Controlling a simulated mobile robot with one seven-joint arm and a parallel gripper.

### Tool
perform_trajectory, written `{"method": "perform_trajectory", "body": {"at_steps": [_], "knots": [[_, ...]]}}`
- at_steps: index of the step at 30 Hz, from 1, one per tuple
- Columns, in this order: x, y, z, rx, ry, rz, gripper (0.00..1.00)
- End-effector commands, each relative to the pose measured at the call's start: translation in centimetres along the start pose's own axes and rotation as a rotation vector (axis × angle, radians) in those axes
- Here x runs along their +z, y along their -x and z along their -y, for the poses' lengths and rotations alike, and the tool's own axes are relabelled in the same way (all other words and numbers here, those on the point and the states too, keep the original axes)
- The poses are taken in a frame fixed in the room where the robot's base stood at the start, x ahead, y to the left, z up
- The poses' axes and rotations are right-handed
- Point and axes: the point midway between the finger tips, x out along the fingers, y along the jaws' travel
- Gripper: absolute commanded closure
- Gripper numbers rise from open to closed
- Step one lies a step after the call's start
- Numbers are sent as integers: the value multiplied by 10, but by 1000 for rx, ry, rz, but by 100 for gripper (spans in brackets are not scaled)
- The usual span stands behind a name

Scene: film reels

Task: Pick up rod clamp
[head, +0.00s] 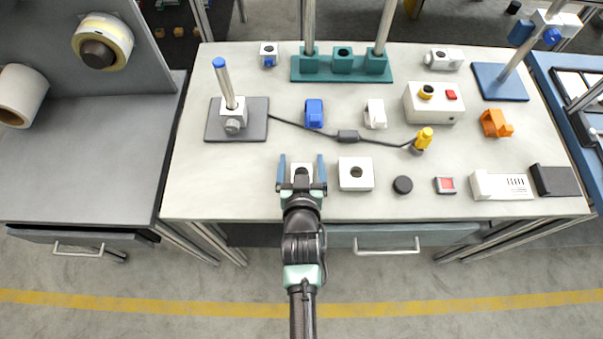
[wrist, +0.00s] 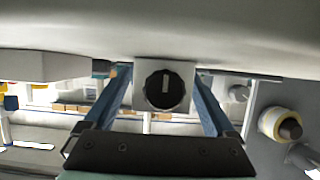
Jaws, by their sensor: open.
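A rod clamp (head: 302,169), a small white block, stands near the front edge of the table, left of centre. In the wrist view the clamp (wrist: 165,67) shows its black round knob facing the camera. My gripper (head: 301,161) is open, with one blue finger on each side of the clamp. In the wrist view the fingers of my gripper (wrist: 162,82) flank the block; whether they touch it I cannot tell. My gripper partly hides the clamp in the head view.
A white block with a hole (head: 356,174) stands close to the right of my gripper. A blue block (head: 314,113) and a white part (head: 375,114) lie behind, with a black cable (head: 300,127) between rod stand (head: 252,128) and yellow plug (head: 424,138). The table's front left (head: 220,180) is clear.

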Motion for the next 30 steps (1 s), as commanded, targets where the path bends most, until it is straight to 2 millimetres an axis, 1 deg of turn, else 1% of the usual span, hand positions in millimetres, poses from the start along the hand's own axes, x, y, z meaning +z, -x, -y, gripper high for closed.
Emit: {"method": "perform_trajectory", "body": {"at_steps": [3,5,6,8,9,14,18,26,29,30], "knots": [[0,0,0,0,0,0,10],[0,0,0,0,0,0,21],[0,0,0,0,0,0,28],[0,0,0,0,0,0,39],[0,0,0,0,0,0,46],[0,0,0,0,0,0,75],[0,0,0,0,0,0,100],[-1,0,0,0,0,-2,100],[-6,2,0,0,0,-3,100],[-10,4,0,0,0,-5,100]]}}
